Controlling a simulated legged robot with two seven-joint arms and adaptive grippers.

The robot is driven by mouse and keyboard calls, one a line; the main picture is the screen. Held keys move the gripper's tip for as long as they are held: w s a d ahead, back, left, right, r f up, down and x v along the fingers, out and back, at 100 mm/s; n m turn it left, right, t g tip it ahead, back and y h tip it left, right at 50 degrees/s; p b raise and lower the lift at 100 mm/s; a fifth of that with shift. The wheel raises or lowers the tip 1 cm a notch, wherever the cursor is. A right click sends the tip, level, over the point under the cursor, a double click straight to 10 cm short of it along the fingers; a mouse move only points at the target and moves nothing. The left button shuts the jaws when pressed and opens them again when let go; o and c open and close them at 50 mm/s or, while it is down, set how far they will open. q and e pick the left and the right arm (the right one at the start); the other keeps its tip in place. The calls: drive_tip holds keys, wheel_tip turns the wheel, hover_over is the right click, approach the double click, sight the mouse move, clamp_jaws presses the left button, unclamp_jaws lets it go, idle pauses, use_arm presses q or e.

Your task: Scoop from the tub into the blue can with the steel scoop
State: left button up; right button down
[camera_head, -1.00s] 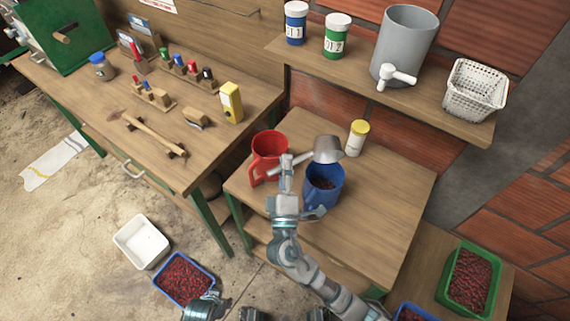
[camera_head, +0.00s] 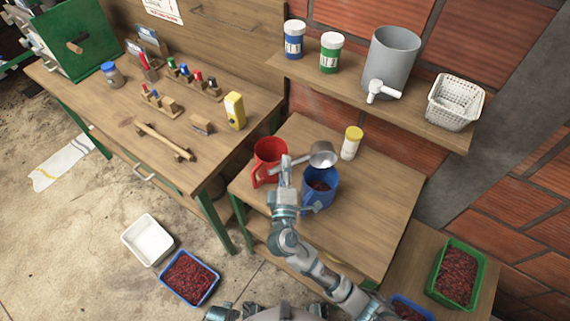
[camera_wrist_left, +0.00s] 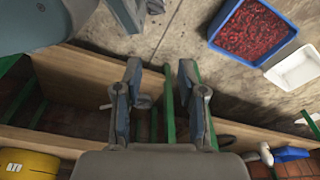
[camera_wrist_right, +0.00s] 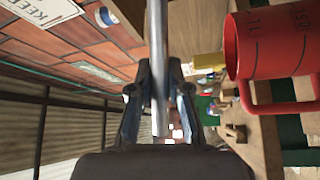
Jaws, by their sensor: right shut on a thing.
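My right gripper (camera_head: 284,172) is shut on the handle of the steel scoop (camera_head: 322,154); the handle (camera_wrist_right: 158,70) runs between its fingers in the right wrist view. The scoop's cup is above the blue can (camera_head: 319,188), near its far rim. The cup looks tilted, and I cannot tell whether anything is in it. The blue can stands on the small table with dark red contents inside. A blue tub (camera_head: 189,278) of red cherries sits on the floor and also shows in the left wrist view (camera_wrist_left: 252,30). My left gripper (camera_wrist_left: 158,75) is open and empty.
A red jug (camera_head: 270,158) stands left of the can and a yellow-lidded jar (camera_head: 351,143) behind it. A white tub (camera_head: 147,240) is on the floor. A green tub (camera_head: 457,273) of cherries stands at right. The small table's right side (camera_head: 385,200) is clear.

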drive_tip(key=g+p, duration=0.1)
drive_tip(key=p, duration=0.3)
drive_tip(key=shift+w+r, duration=0.4)
use_arm(q)
drive_tip(key=s+a+f+g+p, duration=0.1)
drive_tip(key=s+a+f+p, duration=0.1)
drive_tip(key=s, duration=0.6)
drive_tip(key=s+a+f+p, duration=0.1)
drive_tip(key=s+f+p, duration=0.2)
drive_tip(key=s, duration=0.5)
wheel_tip(320, 180, up, 13)
drive_tip(key=w+p, duration=0.1)
drive_tip(key=p, duration=1.1)
drive_tip(key=shift+w+r, duration=0.2)
drive_tip(key=shift+w, duration=0.05)
use_arm(e)
drive_tip(key=w+g, duration=0.7)
drive_tip(key=g, duration=0.9)
drive_tip(key=shift+a+n+g, duration=0.15)
drive_tip(key=shift+n+g, duration=0.15)
drive_tip(key=shift+n, duration=0.1)
use_arm(q)
drive_tip(key=shift+w, duration=0.1)
use_arm(e)
drive_tip(key=shift+w+f, duration=0.1)
drive_tip(key=shift+w, duration=0.05)
